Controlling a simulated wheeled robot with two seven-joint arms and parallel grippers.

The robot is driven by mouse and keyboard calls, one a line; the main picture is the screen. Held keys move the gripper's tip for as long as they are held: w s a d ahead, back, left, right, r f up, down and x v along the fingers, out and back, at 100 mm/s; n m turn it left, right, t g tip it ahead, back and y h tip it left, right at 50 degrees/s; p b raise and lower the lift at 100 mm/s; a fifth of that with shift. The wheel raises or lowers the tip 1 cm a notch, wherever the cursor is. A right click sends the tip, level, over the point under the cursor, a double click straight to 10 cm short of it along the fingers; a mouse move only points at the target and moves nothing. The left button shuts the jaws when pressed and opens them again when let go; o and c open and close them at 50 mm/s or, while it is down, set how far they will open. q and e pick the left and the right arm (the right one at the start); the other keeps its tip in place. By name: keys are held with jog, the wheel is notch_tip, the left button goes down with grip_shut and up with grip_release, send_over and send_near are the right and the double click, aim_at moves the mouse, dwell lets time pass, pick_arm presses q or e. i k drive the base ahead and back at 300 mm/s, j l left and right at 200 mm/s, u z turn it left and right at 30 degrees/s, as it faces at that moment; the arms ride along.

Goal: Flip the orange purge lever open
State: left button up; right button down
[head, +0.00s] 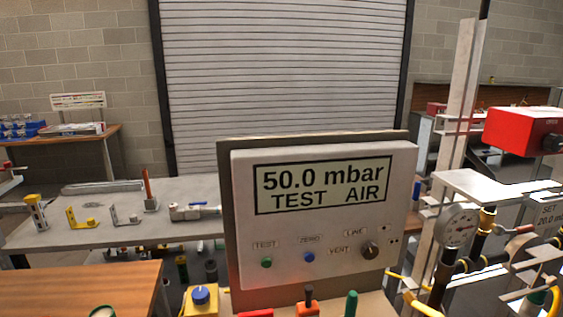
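A short upright orange handle (308,294) with a dark band stands at the bottom edge, just below the display panel, between a red part (255,313) and a green handle (351,304). Its base is cut off. A second thin orange-red upright piece (147,184) stands on a small grey block on the grey table at left. No label shows on either, so I cannot tell which is the purge lever. Neither gripper can be made out in the head view.
A display panel (403,205) reading "50.0 mbar TEST AIR" stands in the middle. A pressure gauge (459,227), pipes and a red box (525,130) crowd the right. A grey table (130,205) with small fittings and a wooden table (80,290) are at left.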

aim_at(498, 230)
jog(key=z, duration=1.4)
